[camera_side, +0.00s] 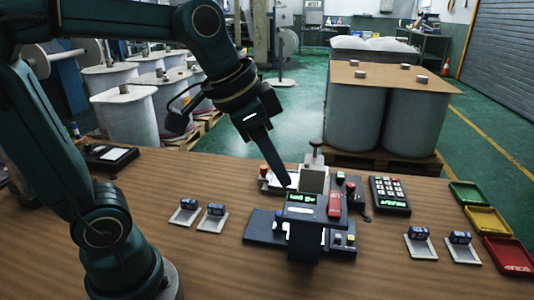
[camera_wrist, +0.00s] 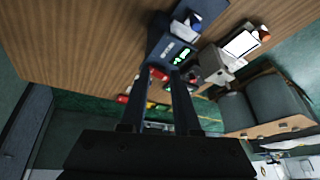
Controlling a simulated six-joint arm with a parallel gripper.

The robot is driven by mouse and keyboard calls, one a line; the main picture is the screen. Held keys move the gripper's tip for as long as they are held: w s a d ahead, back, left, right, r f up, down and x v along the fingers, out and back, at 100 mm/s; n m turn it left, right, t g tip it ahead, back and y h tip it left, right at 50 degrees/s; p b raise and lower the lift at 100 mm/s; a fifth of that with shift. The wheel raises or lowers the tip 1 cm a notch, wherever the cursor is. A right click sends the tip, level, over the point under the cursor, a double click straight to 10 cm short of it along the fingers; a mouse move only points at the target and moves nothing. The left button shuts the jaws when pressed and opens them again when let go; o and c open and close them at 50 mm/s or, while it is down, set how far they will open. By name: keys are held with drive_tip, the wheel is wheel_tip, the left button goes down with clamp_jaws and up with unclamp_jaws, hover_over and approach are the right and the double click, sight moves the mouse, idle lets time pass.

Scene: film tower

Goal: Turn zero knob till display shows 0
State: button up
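A dark measuring device (camera_side: 300,211) stands on the wooden table with a lit green display (camera_side: 302,197) on its sloped front. The display also shows in the wrist view (camera_wrist: 181,56); its characters are too small to read. Small blue, green and yellow controls sit low on the device's front, and I cannot tell which is the zero knob. My gripper (camera_side: 287,184) points down just above and behind the display's left end. In the wrist view my gripper (camera_wrist: 159,72) has its two fingers apart with nothing clearly held between them. Whether a fingertip touches the device cannot be told.
A red part (camera_side: 335,204) sits right of the display, and a keypad unit (camera_side: 390,195) stands farther right. Green, yellow and red trays (camera_side: 487,220) line the right edge. Small blue blocks on pale plates lie on both sides.

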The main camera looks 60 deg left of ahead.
drive_tip(key=s+a+f+n, duration=0.1)
drive_tip(key=s+f+n, duration=0.1)
drive_tip(key=s, duration=0.5)
drive_tip(key=shift+s+f+n+t+y, duration=0.3)
drive_tip(key=shift+s+f+n+y, duration=0.1)
drive_tip(key=shift+n, duration=0.4)
